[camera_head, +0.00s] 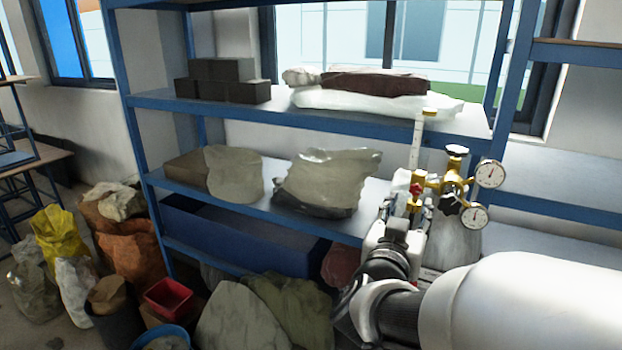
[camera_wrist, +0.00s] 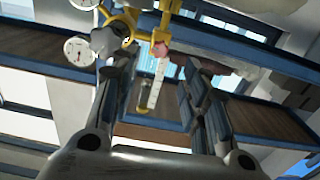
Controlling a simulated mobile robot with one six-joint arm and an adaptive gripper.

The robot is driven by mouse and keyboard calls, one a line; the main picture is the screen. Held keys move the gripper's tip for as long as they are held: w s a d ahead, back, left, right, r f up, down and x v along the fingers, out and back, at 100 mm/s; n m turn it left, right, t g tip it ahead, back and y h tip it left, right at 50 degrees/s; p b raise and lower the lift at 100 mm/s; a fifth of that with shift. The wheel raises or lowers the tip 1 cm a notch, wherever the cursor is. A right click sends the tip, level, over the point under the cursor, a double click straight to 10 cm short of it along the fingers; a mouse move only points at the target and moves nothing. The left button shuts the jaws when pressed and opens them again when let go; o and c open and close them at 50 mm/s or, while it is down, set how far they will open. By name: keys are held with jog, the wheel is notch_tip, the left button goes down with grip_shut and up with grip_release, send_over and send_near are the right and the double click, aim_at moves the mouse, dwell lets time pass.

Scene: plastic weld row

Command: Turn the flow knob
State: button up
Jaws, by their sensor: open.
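A brass regulator (camera_head: 450,185) with two round white gauges (camera_head: 490,173) (camera_head: 473,216) stands on top of a grey cylinder (camera_head: 455,245) at the right of the head view. A clear upright flow tube (camera_head: 416,145) with a brass top rises beside it, with a small red knob (camera_head: 417,190) at its base. The wrist view shows them inverted: the flow tube (camera_wrist: 156,82), the red knob (camera_wrist: 160,50) and a dark knob (camera_wrist: 108,41). My gripper (camera_wrist: 157,68) is open, its fingers either side of the tube and red knob in the picture. Contact cannot be told.
A blue shelf rack (camera_head: 300,120) stands behind, with boxes (camera_head: 222,80) and wrapped bundles (camera_head: 327,182) on it. Sacks (camera_head: 130,245), a red bin (camera_head: 168,298) and a blue tub (camera_head: 160,337) crowd the floor at left. My white arm link fills the lower right.

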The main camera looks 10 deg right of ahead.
aim_at(415, 190)
jog(key=x, duration=0.9)
jog(key=shift+c, duration=0.3)
grip_shut()
